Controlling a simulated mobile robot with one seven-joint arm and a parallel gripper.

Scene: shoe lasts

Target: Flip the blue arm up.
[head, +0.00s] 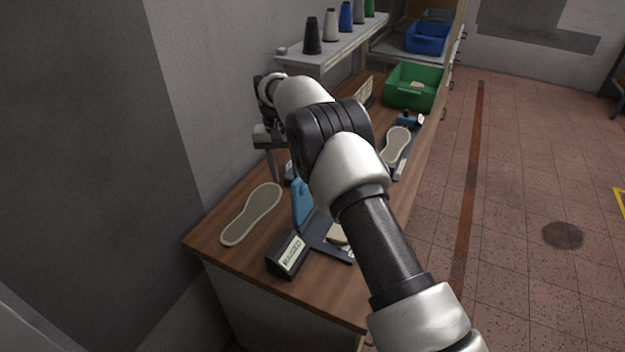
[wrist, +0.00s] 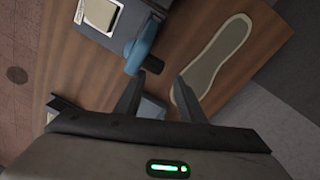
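The blue arm (head: 302,203) stands at the left edge of a dark base plate (head: 325,232) on the near part of the bench, partly behind my arm. In the wrist view the blue arm (wrist: 141,47) has a dark end and lies just beyond the left fingertip, a small gap apart as far as I can tell. A pale pad (wrist: 100,14) lies on the plate beside it. My gripper (wrist: 158,77) is open, with nothing between its fingers.
A grey insole (head: 250,213) lies left of the plate. A dark sign block (head: 289,256), seemingly reading "RAISED", stands in front. A second blue-ended fixture (head: 407,119) with an insole, a green bin (head: 414,87) and a shelf of thread cones (head: 331,26) are farther back.

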